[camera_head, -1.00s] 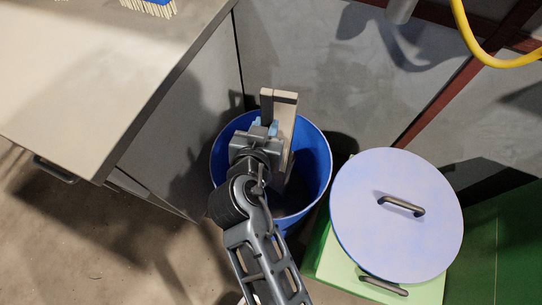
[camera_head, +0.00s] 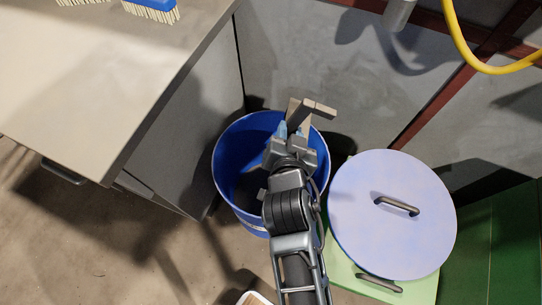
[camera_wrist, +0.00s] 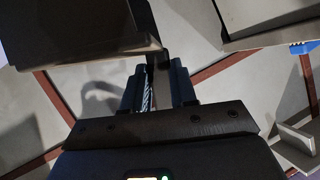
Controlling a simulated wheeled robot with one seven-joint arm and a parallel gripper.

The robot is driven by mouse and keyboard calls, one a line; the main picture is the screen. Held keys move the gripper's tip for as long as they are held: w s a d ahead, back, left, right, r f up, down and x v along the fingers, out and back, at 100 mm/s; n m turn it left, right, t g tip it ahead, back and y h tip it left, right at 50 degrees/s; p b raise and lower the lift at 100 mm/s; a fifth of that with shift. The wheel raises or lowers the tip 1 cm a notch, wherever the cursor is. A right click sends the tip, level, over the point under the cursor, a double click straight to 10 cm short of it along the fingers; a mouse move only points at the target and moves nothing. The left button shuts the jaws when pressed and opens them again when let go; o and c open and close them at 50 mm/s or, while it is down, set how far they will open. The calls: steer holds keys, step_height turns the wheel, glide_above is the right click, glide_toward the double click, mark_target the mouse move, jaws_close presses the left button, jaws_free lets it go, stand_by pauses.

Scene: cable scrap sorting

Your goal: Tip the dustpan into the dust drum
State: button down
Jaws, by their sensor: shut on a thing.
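The blue dust drum (camera_head: 226,156) stands open on the floor beside the bench. My gripper (camera_head: 291,131) is over the right part of the drum's mouth, shut on the grey-brown dustpan (camera_head: 318,109). In the head view only a narrow part of the dustpan shows beyond the fingers, near the drum's far rim; my arm hides part of the drum. In the wrist view my gripper (camera_wrist: 160,85) is shut on a narrow dark stem, with a dark slab (camera_wrist: 75,30) at the upper left that seems to be the pan. I cannot see any dust.
A pale blue round lid (camera_head: 390,230) with a handle lies on a green box (camera_head: 345,272) right of the drum. The bench (camera_head: 110,95) is at the left, with a blue brush (camera_head: 152,10) on it. A yellow hose (camera_head: 470,50) hangs at the upper right.

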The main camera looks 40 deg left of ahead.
steer(key=shift+w+d+r+p, duration=0.15)
steer(key=shift+d+r+p, duration=0.2)
steer(key=shift+p, duration=0.35)
steer(key=d+p, duration=0.1)
steer(key=w+d+r+m+y+p, duration=0.1)
steer(key=p, duration=0.1)
steer(key=shift+d, duration=0.1)
steer(key=shift+w+d+r+m+y+p, duration=0.15)
steer(key=shift+w+d+m+y+p, duration=0.05)
steer(key=shift+d+m, duration=0.2)
steer(key=shift+w+d+r+m+y+p, duration=0.2)
steer(key=shift+d+m, duration=0.1)
steer(key=shift+d, duration=0.2)
steer(key=shift+f, duration=0.1)
steer(key=d+m+b, duration=0.1)
steer(key=b, duration=0.2)
steer(key=w+d+f+y+b, duration=0.1)
steer(key=d+b, duration=0.1)
steer(key=b, duration=0.1)
steer(key=w+d+m+b, duration=0.1)
steer(key=b, duration=0.2)
steer(key=shift+d+f+m+y, duration=0.25)
steer(key=shift+f+m+y, duration=0.05)
steer(key=shift+y, duration=0.1)
